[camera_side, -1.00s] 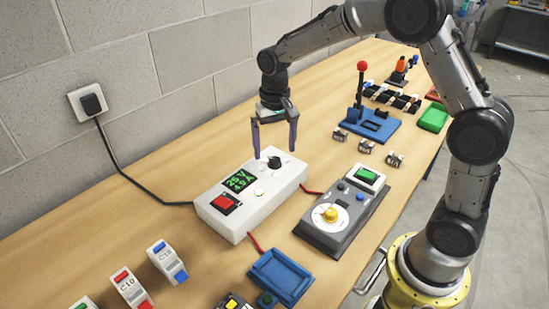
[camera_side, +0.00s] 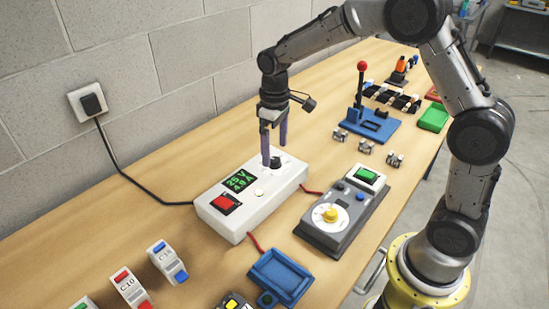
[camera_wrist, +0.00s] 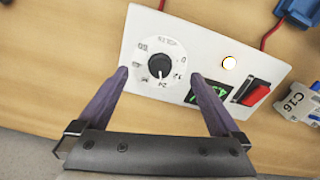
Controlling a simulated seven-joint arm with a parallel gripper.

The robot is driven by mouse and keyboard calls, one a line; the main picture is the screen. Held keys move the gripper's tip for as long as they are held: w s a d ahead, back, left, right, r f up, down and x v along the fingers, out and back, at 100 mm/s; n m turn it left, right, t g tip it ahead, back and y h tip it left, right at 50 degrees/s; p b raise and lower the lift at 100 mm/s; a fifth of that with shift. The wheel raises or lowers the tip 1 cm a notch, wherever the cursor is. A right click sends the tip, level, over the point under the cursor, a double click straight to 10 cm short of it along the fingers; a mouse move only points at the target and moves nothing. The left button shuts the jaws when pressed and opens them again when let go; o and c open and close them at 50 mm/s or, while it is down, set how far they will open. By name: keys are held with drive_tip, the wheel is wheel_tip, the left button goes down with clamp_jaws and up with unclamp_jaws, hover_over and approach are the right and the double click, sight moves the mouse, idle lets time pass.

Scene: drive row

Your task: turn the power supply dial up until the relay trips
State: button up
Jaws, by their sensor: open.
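The white power supply (camera_side: 262,195) sits on the bench, with a lit green display (camera_side: 240,180) and a red switch (camera_side: 225,203). The digits are small and hard to read. Its black dial (camera_wrist: 159,66) shows in the wrist view, ringed by a printed scale, with a white pointer mark toward the 24. My gripper (camera_side: 274,160) is open over the dial, with its purple fingers pointing down. In the wrist view the fingertips (camera_wrist: 158,74) lie on either side of the dial with visible gaps. I cannot tell which device is the relay.
A grey box with a yellow dial (camera_side: 330,214) stands to the right, and a blue tray (camera_side: 280,277) in front. Red leads run from the supply. Several small breakers (camera_side: 166,261) stand front left. A blue lever stand (camera_side: 372,124) is behind. The bench left of the supply is mostly clear.

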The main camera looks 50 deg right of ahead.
sight(275, 162)
drive_tip(key=shift+n, duration=1)
drive_tip(key=shift+f, duration=0.2)
drive_tip(key=shift+f, duration=1)
